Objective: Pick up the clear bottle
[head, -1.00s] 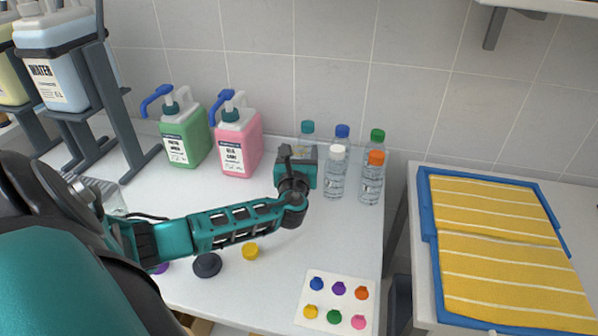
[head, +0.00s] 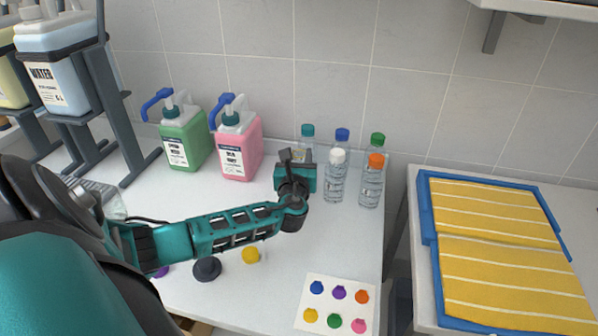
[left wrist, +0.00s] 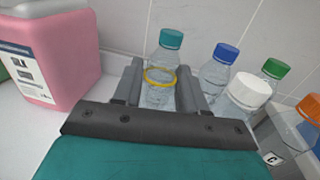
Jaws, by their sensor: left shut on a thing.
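A clear bottle with a teal cap (head: 307,131) stands at the back of the white counter, partly hidden behind my left gripper. In the left wrist view this bottle (left wrist: 163,72) is upright between the two fingers, with a yellow ring around its upper part. My left gripper (left wrist: 158,88) is shut on it. The gripper also shows in the head view (head: 299,155), where its fingertips are hard to make out. The bottle's lower part is hidden by the gripper. My right gripper is not in view.
Clear bottles with white (head: 334,183), orange (head: 371,185), blue (head: 342,134) and green (head: 377,139) caps stand close on the right. Pink (head: 240,150) and green (head: 185,140) jugs stand left. A blue tray (head: 429,215) holds yellow striped towels. The counter's front right holds a colour card (head: 325,303).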

